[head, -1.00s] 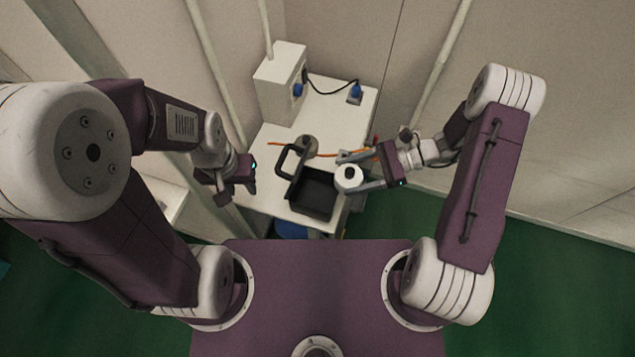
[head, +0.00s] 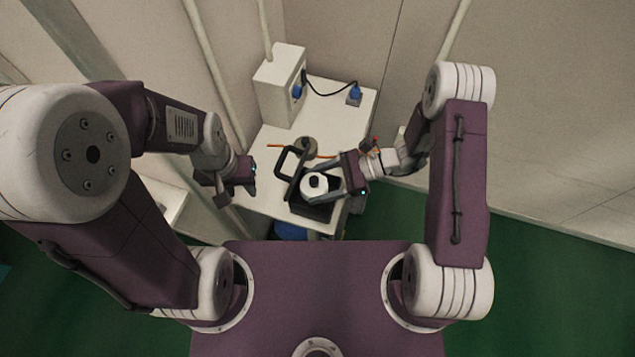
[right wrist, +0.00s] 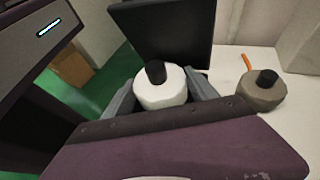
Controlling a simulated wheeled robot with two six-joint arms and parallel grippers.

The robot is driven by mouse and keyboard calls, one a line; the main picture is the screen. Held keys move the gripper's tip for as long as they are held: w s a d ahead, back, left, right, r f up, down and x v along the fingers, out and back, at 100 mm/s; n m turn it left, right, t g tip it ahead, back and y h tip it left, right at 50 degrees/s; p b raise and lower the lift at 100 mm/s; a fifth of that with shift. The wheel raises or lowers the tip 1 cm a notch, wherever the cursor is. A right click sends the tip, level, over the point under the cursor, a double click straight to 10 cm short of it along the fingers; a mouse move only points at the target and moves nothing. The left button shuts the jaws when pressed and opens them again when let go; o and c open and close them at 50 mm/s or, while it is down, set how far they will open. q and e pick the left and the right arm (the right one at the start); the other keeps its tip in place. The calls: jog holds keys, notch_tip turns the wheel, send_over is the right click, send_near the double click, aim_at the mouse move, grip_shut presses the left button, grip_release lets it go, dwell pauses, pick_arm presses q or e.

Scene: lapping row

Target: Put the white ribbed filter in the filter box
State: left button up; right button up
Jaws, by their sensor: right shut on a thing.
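The white ribbed filter (head: 314,186) is a short white cylinder with a dark knob on top. My right gripper (head: 328,186) is shut on it, with a finger on either side, also in the right wrist view (right wrist: 161,90). In the head view the filter overlaps the black open box (head: 322,209), which has a loop handle; I cannot tell its exact height over it. In the right wrist view a black panel (right wrist: 165,30) stands behind the filter. My left gripper (head: 226,188) hangs left of the box, away from it; its jaws are unclear.
A grey-brown knobbed cylinder (head: 307,147) stands behind the box, near an orange cord (head: 273,146). A white case (head: 280,82) with a blue plug and black cable stands at the back of the white table (head: 337,108). The back right tabletop is mostly clear.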

jog(key=shift+f+b, duration=0.45)
jog(key=shift+f, duration=0.15)
jog(key=o, duration=1.4)
jog(key=shift+r, duration=0.1)
jog(key=shift+w+d+r+p, duration=0.1)
jog(key=shift+d+r+p, duration=0.25)
jog(key=shift+r+p, duration=0.35)
jog(key=v, duration=1.1)
jog(key=s+d+r+n+t+h, duration=0.1)
jog(key=s+d+n+h, duration=0.1)
jog(key=n+h, duration=0.2)
jog(key=s+d+r+n+t+h, duration=0.1)
jog(key=s+d+n+h, duration=0.1)
jog(key=n+h, duration=0.2)
jog(key=s+d+r+n+t+h, duration=0.1)
jog(key=s+d+n+h, duration=0.1)
jog(key=n+h, duration=0.3)
jog(key=shift+s+d+r+n, duration=0.1)
jog(key=shift+d+n, duration=0.15)
jog(key=shift+n, duration=0.55)
jog(key=shift+s+d+r+n, duration=0.15)
jog(key=shift+d+n, duration=0.1)
jog(key=shift+n, duration=0.55)
